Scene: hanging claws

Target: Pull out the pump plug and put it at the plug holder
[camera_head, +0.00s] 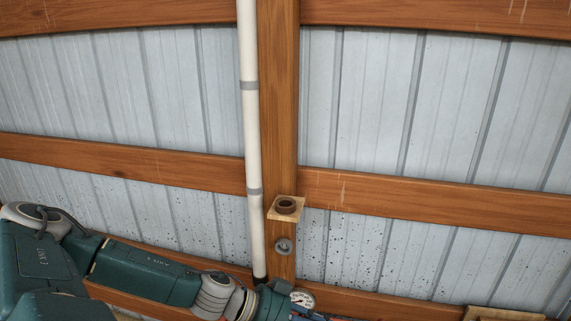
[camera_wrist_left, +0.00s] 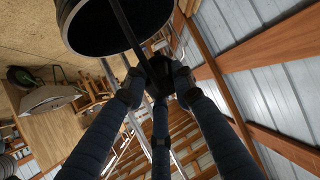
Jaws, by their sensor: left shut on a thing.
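My left arm comes in along the bottom left in the head view. Its gripper is mostly cut off at the lower edge, near the base of the post. In the left wrist view the dark fingers of my left gripper (camera_wrist_left: 158,78) are closed together on a small dark part, probably the pump plug (camera_wrist_left: 155,74). A thin dark bar runs from there up across a large dark round opening. The plug's full shape is hidden. A brown ring on a small wooden shelf, which looks like the plug holder (camera_head: 287,205), is fixed to the post. My right gripper is not in view.
A white vertical pipe (camera_head: 251,130) with grey clamps runs beside the wooden post (camera_head: 280,100). A grey round fitting (camera_head: 283,245) sits below the shelf. Horizontal beams (camera_head: 430,202) cross the corrugated metal wall. A wheelbarrow-like object (camera_wrist_left: 45,90) shows in the wrist view.

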